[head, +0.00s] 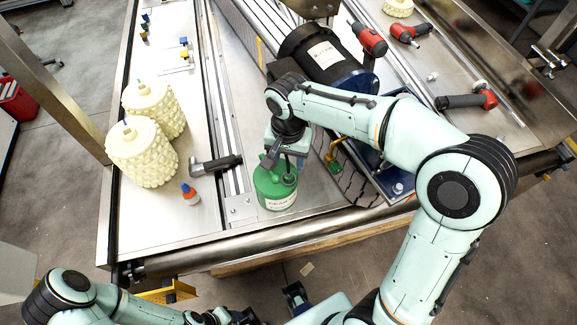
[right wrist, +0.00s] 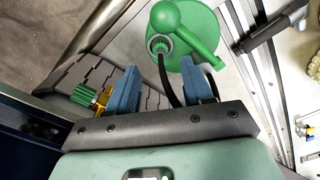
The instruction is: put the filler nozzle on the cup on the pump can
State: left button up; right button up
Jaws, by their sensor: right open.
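The green pump can (head: 275,190) stands upright near the front edge of the metal table, with a pale label on its side. In the right wrist view its round green top (right wrist: 205,30) and green pump lever (right wrist: 185,32) show. A small ringed cup (right wrist: 159,44) sits on its top. A thin black hose (right wrist: 166,78) runs from the cup between my fingers; I cannot make out a separate nozzle. My right gripper (right wrist: 163,88) is open, its blue fingers on either side of the hose, not closed on it. My left arm is at the bottom left; its gripper state is unclear.
Two knobbly cream containers (head: 142,152) stand further left. A large black cylinder (head: 318,52) and a dark tyre-like tread (head: 350,175) are close behind and right.

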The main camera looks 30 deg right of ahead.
notch_tip(320, 180, up, 5)
jog(key=shift+r+p, duration=0.15)
jog(key=shift+p, duration=0.2)
dwell(0.4)
